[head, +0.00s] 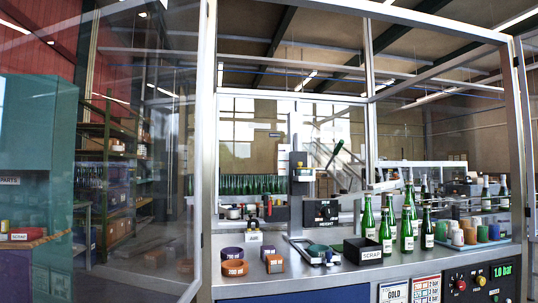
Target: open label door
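A tall clear panel (150,130) in a metal frame stands at the left of a glazed machine enclosure. It is angled away from the enclosure's front post (209,150), and its bottom rail slants toward the viewer. It looks like a door swung open, but I see no wording that marks it as the label door. The enclosure's front above the steel worktop (300,275) shows bottles and tools behind it; I cannot tell whether clear glass covers it. My gripper is not in view.
A control panel (480,283) is at lower right. A teal cabinet (38,130) stands at far left.

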